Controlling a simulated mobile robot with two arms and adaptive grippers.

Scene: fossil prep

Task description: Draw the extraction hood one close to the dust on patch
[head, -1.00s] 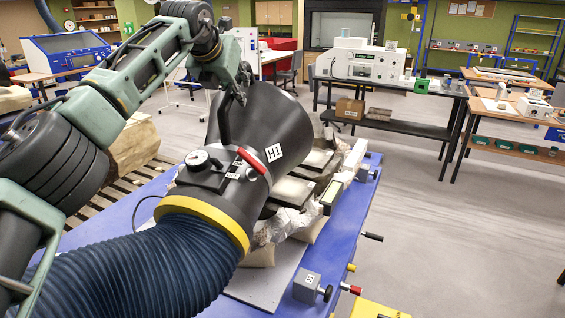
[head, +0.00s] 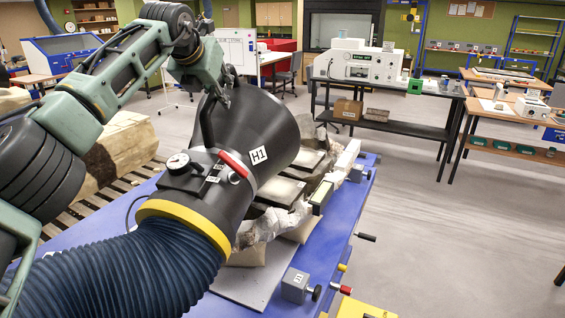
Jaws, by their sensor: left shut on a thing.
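The extraction hood (head: 245,135) is a large black cone labelled H1. It has a yellow collar, a small round gauge and a red-tipped lever, and a ribbed dark blue hose (head: 130,270) runs from it to the lower left. My left gripper (head: 212,104) is shut on the hood's black handle at its upper left side. The hood's wide mouth faces up and right, over a wrapped specimen (head: 268,226) with dark flat pieces on the blue table (head: 345,215). The dust patch cannot be made out; the hood may hide it. My right gripper is not in view.
A grey clamp block (head: 294,285) and several coloured knobs line the table's right edge. A pale block (head: 347,155) stands behind the specimen. A wooden pallet (head: 85,208) with a large block lies at left. Open floor (head: 440,240) is on the right.

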